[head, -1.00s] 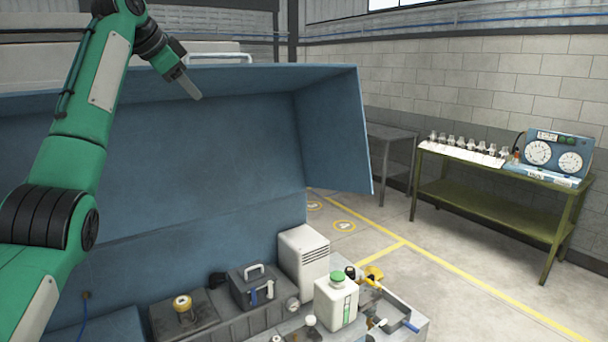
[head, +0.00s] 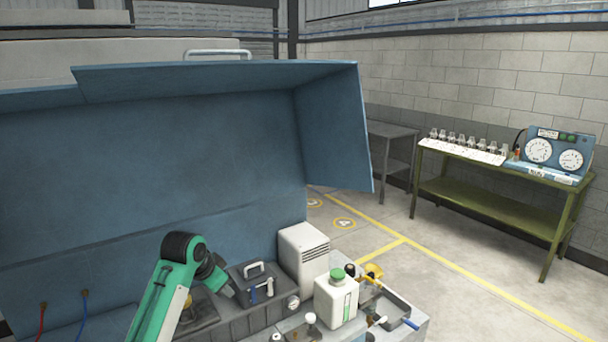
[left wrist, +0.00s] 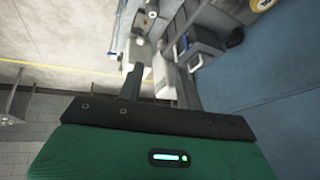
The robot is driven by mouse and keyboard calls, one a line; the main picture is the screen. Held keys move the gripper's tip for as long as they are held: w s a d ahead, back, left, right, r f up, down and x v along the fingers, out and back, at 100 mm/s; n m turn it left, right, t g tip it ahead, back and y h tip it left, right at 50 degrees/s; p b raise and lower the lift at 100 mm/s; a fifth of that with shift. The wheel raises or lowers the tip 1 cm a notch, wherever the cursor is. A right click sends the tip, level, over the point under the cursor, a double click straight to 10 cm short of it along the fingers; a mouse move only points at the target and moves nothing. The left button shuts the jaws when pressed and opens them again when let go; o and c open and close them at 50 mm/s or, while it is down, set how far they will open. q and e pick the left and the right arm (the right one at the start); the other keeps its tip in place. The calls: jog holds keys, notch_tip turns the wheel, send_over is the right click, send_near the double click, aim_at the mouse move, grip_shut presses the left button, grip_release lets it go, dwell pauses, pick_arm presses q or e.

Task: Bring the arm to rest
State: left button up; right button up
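My green left arm (head: 167,300) rises from the bottom edge in the head view, bends at a dark joint and points down to the right. Its dark end is in front of the dark box with a handle (head: 257,284); I cannot tell if they touch. In the left wrist view my left gripper (left wrist: 160,78) has its two dark fingers apart, with nothing held between them. The fingertips are hard to make out in the head view. My right gripper is not in view.
A raised blue panel (head: 190,155) stands behind the bench. A white louvred box (head: 303,255), a green-capped white jug (head: 336,300) and a grey tray (head: 392,308) crowd its right side. A green table (head: 490,207) with gauges (head: 555,155) stands far right. Open floor lies between.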

pick_arm(q)
jog(key=s+f+n+g+y, duration=0.1)
jog(key=s+f+n, duration=0.2)
jog(key=s+f, duration=1.6)
jog(key=s+a+n+g+y, duration=0.1)
jog(key=s+a+n, duration=0.15)
jog(key=s, duration=2.45)
notch_tip(320, 180, down, 35)
jog(key=g+b, duration=0.1)
jog(key=b, duration=0.3)
jog(key=s+a+f+g+b, duration=0.1)
jog(key=s+a+f+b, duration=0.1)
jog(key=s+f, duration=1.7)
notch_tip(320, 180, down, 3)
jog(key=shift+s+a+r+g+b, duration=0.15)
jog(key=shift+a+g+b, duration=0.15)
jog(key=shift+a+b, duration=0.15)
